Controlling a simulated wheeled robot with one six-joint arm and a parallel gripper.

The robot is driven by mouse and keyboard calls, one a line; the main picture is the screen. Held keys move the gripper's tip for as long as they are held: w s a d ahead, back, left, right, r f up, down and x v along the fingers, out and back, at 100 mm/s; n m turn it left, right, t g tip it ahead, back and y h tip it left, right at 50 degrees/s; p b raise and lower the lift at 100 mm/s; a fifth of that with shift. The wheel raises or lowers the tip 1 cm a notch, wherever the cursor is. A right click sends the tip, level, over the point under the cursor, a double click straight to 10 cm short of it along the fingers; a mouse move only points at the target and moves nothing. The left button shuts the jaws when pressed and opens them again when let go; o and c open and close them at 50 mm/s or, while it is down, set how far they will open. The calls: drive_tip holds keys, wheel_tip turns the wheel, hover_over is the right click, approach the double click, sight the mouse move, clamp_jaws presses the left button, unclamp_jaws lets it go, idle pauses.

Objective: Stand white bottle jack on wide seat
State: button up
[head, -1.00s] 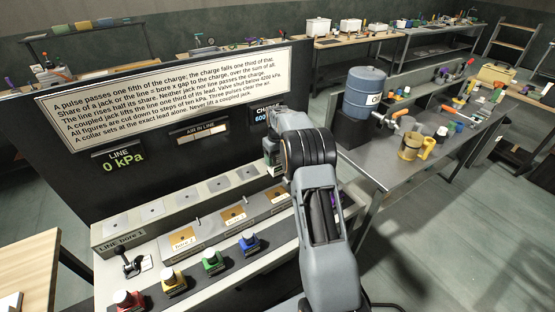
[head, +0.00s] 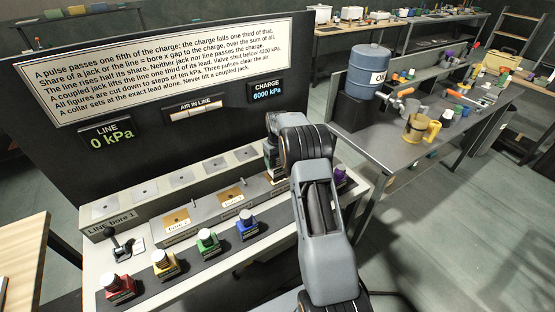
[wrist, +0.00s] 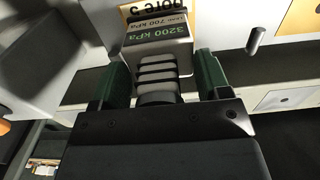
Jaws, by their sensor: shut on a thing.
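My gripper (wrist: 155,88) is shut on a pale grey-white bottle jack (wrist: 155,50), with one dark green finger on each side of its ribbed neck. Beyond the jack in the wrist view is an orange seat plate (wrist: 204,12), partly covered, marked what looks like bore 5. In the head view my gripper (head: 271,158) is over the right part of the seat row, largely hidden by my arm. I cannot tell whether the jack touches the plate, or which seat is the wide one.
A lever (head: 122,240) stands at left. The charge display (head: 267,92) reads 6000 kPa, the line display (head: 111,134) 0.

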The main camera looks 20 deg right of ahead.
drive_tip(key=shift+f, duration=0.25)
drive_tip(key=shift+f+b, duration=0.2)
drive_tip(key=shift+b, duration=0.25)
drive_tip(key=o, duration=1.6)
drive_tip(key=shift+c, duration=0.2)
wheel_tip(320, 180, up, 14)
drive_tip(key=p, duration=0.9)
drive_tip(key=shift+f, duration=0.1)
